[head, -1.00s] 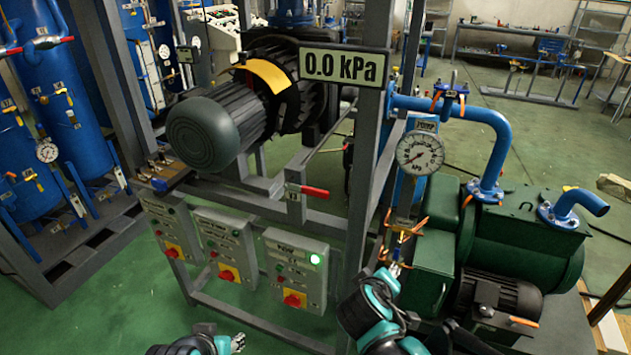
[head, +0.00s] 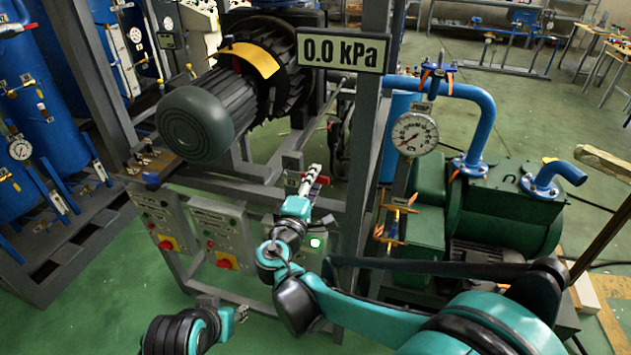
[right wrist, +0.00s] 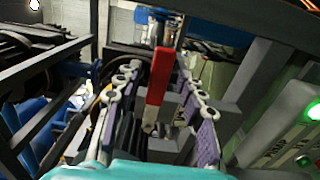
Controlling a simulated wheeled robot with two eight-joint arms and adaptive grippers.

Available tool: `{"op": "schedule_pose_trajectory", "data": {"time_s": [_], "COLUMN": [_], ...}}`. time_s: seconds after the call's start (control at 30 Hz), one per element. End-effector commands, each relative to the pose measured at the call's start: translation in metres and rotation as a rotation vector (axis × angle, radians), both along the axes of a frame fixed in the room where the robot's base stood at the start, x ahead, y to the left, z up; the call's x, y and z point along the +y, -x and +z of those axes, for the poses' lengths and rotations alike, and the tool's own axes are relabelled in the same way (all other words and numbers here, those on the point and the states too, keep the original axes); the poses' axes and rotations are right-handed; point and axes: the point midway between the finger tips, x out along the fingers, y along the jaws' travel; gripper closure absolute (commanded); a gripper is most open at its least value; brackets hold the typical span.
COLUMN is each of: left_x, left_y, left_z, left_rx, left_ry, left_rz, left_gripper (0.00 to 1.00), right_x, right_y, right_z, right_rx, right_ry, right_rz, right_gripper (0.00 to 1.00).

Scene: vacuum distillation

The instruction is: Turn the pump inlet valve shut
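The valve with a red lever (head: 322,180) sits on the grey frame, below the 0.0 kPa display, and is partly hidden by my right gripper (head: 310,182). In the right wrist view the red lever (right wrist: 157,78) stands upright in the picture, between the two spread fingers of my right gripper (right wrist: 158,95). The gripper is open around the lever, with visible gaps on both sides. The metal valve body (right wrist: 158,125) shows below the lever. My left gripper (head: 241,313) is low in front of the frame, away from the valve; its finger opening is too small to judge.
The pressure display (head: 343,50) hangs on a grey post. Control boxes (head: 221,232) with red switches are below the valve. A gauge (head: 414,134), blue pipe (head: 478,94) and green pump (head: 505,215) stand to the right. A motor (head: 196,124) is behind left.

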Motion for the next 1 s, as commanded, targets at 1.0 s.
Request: {"op": "schedule_pose_trajectory", "data": {"time_s": [1.0], "left_x": [0.0], "left_y": [0.0], "left_z": [0.0006], "left_rx": [0.0], "left_ry": [0.0], "left_rz": [0.0], "left_gripper": [0.6], "right_x": [-0.0045], "right_y": [-0.0126], "right_z": [0.0043], "right_rx": [0.013], "right_ry": [0.036], "right_rz": [0.0], "right_gripper": [1.0]}}
